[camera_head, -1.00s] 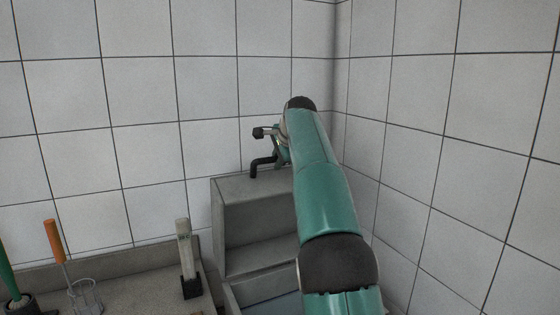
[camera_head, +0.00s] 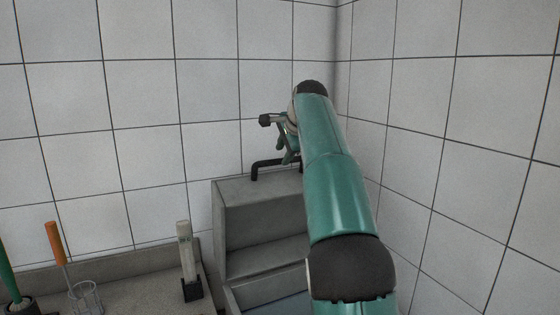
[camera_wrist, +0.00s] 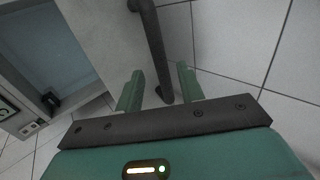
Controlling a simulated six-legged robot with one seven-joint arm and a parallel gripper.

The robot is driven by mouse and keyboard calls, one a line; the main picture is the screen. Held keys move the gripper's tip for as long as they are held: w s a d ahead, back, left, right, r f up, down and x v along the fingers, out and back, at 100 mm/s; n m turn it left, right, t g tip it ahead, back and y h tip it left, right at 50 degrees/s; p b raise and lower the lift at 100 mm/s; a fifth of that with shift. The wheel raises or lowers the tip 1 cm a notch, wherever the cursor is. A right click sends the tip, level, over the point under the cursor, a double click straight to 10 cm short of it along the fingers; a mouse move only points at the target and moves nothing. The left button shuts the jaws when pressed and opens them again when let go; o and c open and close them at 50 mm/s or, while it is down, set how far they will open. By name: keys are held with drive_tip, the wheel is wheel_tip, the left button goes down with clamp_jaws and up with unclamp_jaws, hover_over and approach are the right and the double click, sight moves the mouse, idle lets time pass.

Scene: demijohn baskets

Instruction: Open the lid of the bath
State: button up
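The bath is a grey box (camera_head: 265,215) in the corner, with a stepped front. A dark bent handle (camera_head: 268,165) stands on its top; I cannot make out the lid's edge. My gripper (camera_head: 288,152) is above the box top by the handle, partly hidden by my arm in the head view. In the wrist view my gripper (camera_wrist: 160,85) has its two green fingers apart. The dark handle bar (camera_wrist: 153,45) runs down the picture into the gap between them. I see no finger closed on it, and cannot tell whether either touches it.
Tiled walls stand close behind and right of the box. On the counter (camera_head: 135,285) at left are a tube in a black holder (camera_head: 188,265), a clear beaker (camera_head: 85,297) and an orange-handled tool (camera_head: 55,242). A blue-grey panel (camera_wrist: 65,45) shows in the wrist view.

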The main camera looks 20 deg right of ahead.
drive_tip(key=v, duration=0.8)
drive_tip(key=s+a+f+n+g, duration=0.1)
drive_tip(key=s+a+f+n, duration=0.45)
drive_tip(key=s, duration=0.35)
drive_tip(key=s+a+f+n, duration=0.4)
drive_tip(key=s+a, duration=0.2)
drive_tip(key=s, duration=0.4)
drive_tip(key=s+a+f+n, duration=0.3)
drive_tip(key=s+f+n, duration=0.1)
drive_tip(key=s+f, duration=0.5)
drive_tip(key=s+a+f+n+g, duration=0.1)
drive_tip(key=s+a+f+n, duration=0.3)
drive_tip(key=s+f, duration=0.5)
wheel_tip(320, 180, down, 2)
drive_tip(key=shift+s, duration=0.1)
drive_tip(key=shift+c, duration=0.5)
